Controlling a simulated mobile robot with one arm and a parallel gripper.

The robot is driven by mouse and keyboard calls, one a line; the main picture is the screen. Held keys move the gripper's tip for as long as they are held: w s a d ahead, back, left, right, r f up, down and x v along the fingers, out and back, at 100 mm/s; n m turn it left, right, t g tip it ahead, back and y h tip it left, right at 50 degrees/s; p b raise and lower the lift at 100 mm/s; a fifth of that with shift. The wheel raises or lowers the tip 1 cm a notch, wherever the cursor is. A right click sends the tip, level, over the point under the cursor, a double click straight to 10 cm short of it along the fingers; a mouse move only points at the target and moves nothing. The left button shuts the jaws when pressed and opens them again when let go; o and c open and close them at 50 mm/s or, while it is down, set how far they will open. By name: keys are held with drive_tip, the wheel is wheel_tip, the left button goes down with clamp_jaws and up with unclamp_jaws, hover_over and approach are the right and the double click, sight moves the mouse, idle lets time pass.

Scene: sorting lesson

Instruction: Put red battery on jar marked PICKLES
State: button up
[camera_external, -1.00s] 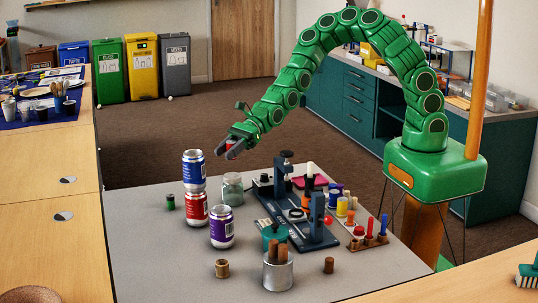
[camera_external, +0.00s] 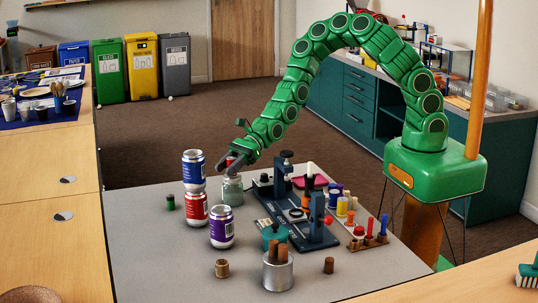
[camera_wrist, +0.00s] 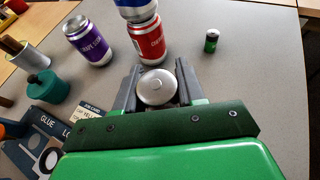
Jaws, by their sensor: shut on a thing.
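My gripper (camera_external: 230,168) is shut on the red battery (camera_external: 230,160), just above the glass jar (camera_external: 232,191) on the grey table. Only a little red shows between the fingers in the external view. In the wrist view, my gripper (camera_wrist: 156,88) has a round silver end (camera_wrist: 155,86) between its fingers, which looks like the battery's top. I cannot tell whether the battery touches the jar's lid. The jar's label cannot be read, and the jar is hidden in the wrist view.
A blue can (camera_external: 193,167) is stacked on a red can (camera_external: 195,208) close left of the jar, with a purple can (camera_external: 222,228) in front. A green battery (camera_external: 170,202) stands left. A dark apparatus (camera_external: 290,205) stands right. The table's front left is clear.

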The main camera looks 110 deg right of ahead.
drive_tip(key=shift+f, duration=0.1)
drive_tip(key=o, duration=1.1)
